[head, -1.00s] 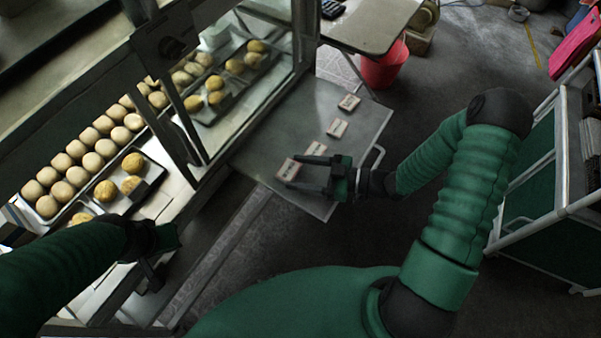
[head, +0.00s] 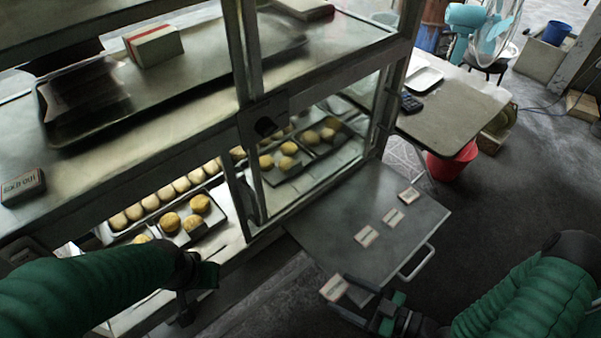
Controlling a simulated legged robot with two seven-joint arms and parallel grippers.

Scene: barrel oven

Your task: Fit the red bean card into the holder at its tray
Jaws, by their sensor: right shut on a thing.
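My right gripper (head: 350,301) is at the near edge of the grey metal shelf, shut on a small pale card with a reddish border (head: 334,288). The card is tilted, and its lettering is too small to read, so I cannot tell its flavour. Trays of buns stand inside the glass cabinet. The nearest tray (head: 212,232) holds yellow buns (head: 171,221), with a small dark piece (head: 189,237) at its front that may be a holder. My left gripper (head: 186,305) is low in front of the cabinet; its fingers are dark and unclear.
Several cards lie in a row on the metal shelf (head: 330,225), including the nearest (head: 366,236). The cabinet's upright frame (head: 240,130) and glass stand between shelf and trays. A lettered box (head: 23,187) sits on the cabinet top. A red bucket (head: 452,163) stands beyond.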

